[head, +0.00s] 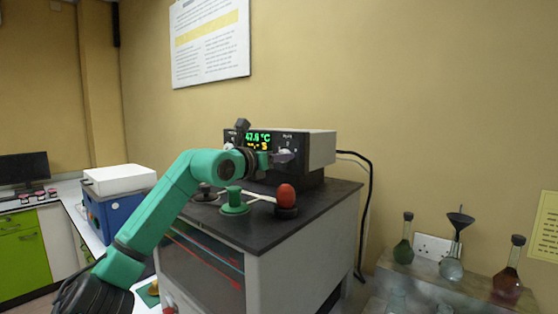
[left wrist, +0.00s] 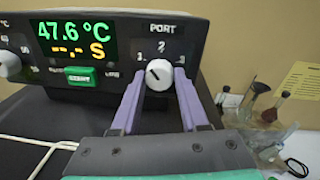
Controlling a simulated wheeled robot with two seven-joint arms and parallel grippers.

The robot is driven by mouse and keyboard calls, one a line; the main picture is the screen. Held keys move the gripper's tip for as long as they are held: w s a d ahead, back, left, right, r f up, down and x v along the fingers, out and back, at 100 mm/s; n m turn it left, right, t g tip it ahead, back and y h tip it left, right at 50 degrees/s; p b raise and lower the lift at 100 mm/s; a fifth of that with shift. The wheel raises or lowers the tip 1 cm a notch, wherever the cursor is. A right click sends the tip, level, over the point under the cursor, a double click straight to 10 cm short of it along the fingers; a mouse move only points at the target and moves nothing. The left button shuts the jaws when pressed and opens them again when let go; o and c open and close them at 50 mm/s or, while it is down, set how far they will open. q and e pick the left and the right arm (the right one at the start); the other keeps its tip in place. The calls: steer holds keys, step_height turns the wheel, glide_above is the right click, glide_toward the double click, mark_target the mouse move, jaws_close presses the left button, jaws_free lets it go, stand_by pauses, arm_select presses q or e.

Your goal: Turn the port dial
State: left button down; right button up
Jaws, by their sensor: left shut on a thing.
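The port dial (left wrist: 159,74) is a white knob on the black front panel (left wrist: 190,30) of the instrument, under the label PORT with 1, 2 and 3 around it. Its dark pointer mark leans up and left, toward 1. My left gripper (left wrist: 158,84) has its two purple fingers on either side of the dial, shut on it. In the head view my left gripper (head: 286,157) is at the right part of the instrument's front (head: 262,140), and hides most of the dial. My right gripper is in neither view.
The display (left wrist: 75,38) reads 47.6 °C, above a green START button (left wrist: 80,76). A white knob (left wrist: 9,64) is at left. A red-topped piece (head: 286,195) and a green piece (head: 235,202) stand on the dark bench top (head: 325,200). Flasks (head: 451,262) stand at right.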

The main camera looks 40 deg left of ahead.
arm_select(q)
steer(key=n, duration=0.4)
steer(key=shift+r, duration=0.15)
steer(key=shift+n, duration=0.4)
steer(key=shift+c, duration=2.1)
jaws_free()
